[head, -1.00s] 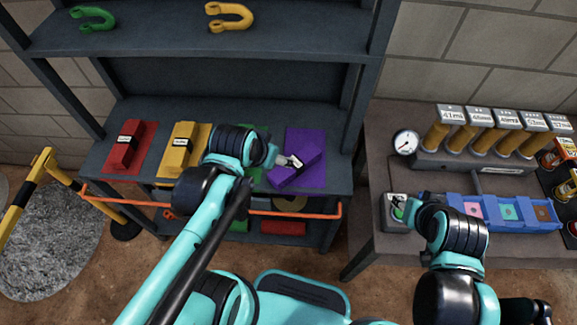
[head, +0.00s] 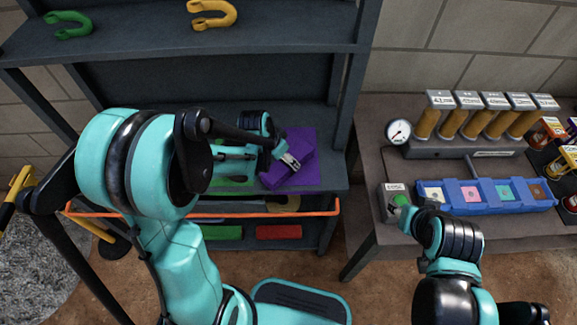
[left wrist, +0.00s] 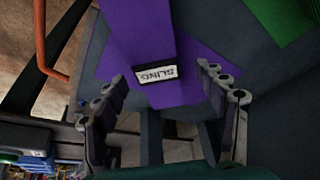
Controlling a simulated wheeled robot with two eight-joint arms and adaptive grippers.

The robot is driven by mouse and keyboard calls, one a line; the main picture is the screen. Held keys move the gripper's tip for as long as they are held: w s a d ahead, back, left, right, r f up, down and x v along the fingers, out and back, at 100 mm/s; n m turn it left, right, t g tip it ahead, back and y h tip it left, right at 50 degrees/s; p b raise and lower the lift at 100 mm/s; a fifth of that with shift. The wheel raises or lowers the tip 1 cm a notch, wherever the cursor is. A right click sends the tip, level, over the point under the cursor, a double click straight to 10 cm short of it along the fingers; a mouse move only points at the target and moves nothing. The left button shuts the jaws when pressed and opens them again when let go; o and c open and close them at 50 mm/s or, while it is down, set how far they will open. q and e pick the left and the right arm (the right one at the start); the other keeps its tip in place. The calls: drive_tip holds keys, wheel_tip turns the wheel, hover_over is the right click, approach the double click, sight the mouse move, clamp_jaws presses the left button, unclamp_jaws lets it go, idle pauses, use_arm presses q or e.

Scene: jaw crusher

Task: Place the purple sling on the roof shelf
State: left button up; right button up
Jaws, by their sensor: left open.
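The purple sling (head: 288,170), a block with a white label, lies on a purple mat (head: 311,180) at the right end of the rack's middle shelf. In the left wrist view, the labelled end of the sling (left wrist: 140,45) shows between my fingers. My left gripper (left wrist: 160,85) is open, one finger on each side of that end, not closed on it. In the head view, my left gripper (head: 282,156) is at the sling's label. The upper shelf (head: 130,42) crosses the rack above. My right gripper (head: 405,206) is by a green-topped box; its fingers are unclear.
A green shackle (head: 68,24) and a yellow shackle (head: 213,14) sit on the upper shelf. An orange bar (head: 310,213) runs along the rack's front. A side table (head: 375,150) at right holds a gauge, cylinders and a blue tray (head: 487,205). My left arm hides the middle shelf's left part.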

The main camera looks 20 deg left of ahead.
use_arm(q)
drive_tip(key=x, duration=0.1)
drive_tip(key=b+x, duration=0.2)
drive_tip(key=x, duration=0.1)
drive_tip(key=shift+s+d+f, duration=0.1)
drive_tip(key=shift+s+d, duration=0.05)
drive_tip(key=shift+s, duration=0.1)
drive_tip(key=shift+w+f, duration=0.15)
drive_tip(key=shift+f, duration=0.1)
drive_tip(key=shift+r, duration=0.1)
drive_tip(key=c, duration=0.4)
clamp_jaws()
drive_tip(key=shift+r, duration=0.1)
